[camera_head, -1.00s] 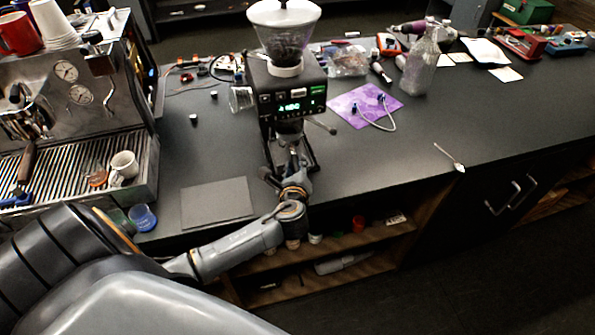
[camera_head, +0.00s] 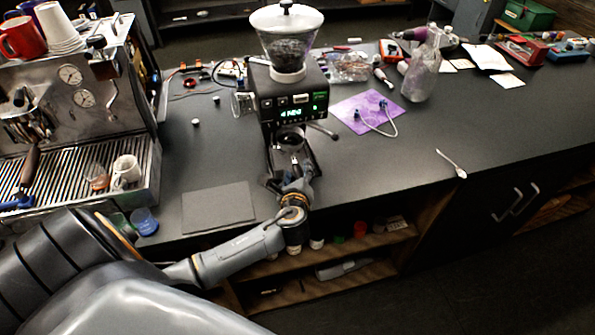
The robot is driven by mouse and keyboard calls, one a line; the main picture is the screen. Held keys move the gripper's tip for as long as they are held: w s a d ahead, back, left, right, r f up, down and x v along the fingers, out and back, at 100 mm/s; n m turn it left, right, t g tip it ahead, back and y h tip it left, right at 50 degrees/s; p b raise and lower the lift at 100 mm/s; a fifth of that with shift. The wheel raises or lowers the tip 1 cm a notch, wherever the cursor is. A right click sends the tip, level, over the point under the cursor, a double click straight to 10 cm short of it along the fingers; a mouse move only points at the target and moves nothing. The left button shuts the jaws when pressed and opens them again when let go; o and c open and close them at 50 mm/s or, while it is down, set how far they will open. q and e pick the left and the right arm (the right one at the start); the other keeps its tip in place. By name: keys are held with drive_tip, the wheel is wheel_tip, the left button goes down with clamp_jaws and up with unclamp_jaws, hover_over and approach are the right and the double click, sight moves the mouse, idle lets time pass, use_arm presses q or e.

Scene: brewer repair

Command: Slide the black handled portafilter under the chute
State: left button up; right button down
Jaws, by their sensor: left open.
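The grinder (camera_head: 292,100) stands mid-counter with a lit green display, a clear hopper of beans on top and its chute at the front. A dark round piece (camera_head: 290,139), probably the black handled portafilter's basket, shows right below the chute. Its handle is not clearly visible; my gripper hides the area in front. My left gripper (camera_head: 297,168) is open at the grinder's front base, just in front of and below that piece. Whether it touches anything is too small to tell. My right gripper is not in view.
An espresso machine (camera_head: 82,95) with cups and a brown-handled portafilter (camera_head: 31,165) fills the left. A dark flat mat (camera_head: 217,206) lies left of my gripper. A purple mat (camera_head: 368,110) with a cable lies right of the grinder. The counter's right front is mostly clear, with a spoon (camera_head: 452,164).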

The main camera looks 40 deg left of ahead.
use_arm(q)
drive_tip(key=v, duration=1.2)
drive_tip(key=s+d+f+n+g+h, duration=0.3)
drive_tip(key=s+d+n+g+h, duration=0.1)
drive_tip(key=s+n, duration=0.55)
drive_tip(key=s+d+f+n+g+h, duration=0.3)
drive_tip(key=s+d+n+g+h, duration=0.15)
drive_tip(key=s+n, duration=0.5)
wheel_tip(320, 180, down, 28)
drive_tip(key=n+g+b, duration=0.1)
drive_tip(key=g+b, duration=0.1)
drive_tip(key=b, duration=0.2)
drive_tip(key=s+a+f+b, duration=0.1)
drive_tip(key=s+f, duration=0.7)
drive_tip(key=f, duration=0.2)
drive_tip(key=s+a+f+b, duration=0.1)
drive_tip(key=s+a+f, duration=0.1)
drive_tip(key=s+f, duration=0.7)
drive_tip(key=shift+s+a+f+g+y+b, duration=0.15)
drive_tip(key=shift+a+f+g+y+b, duration=0.2)
drive_tip(key=shift+f, duration=0.5)
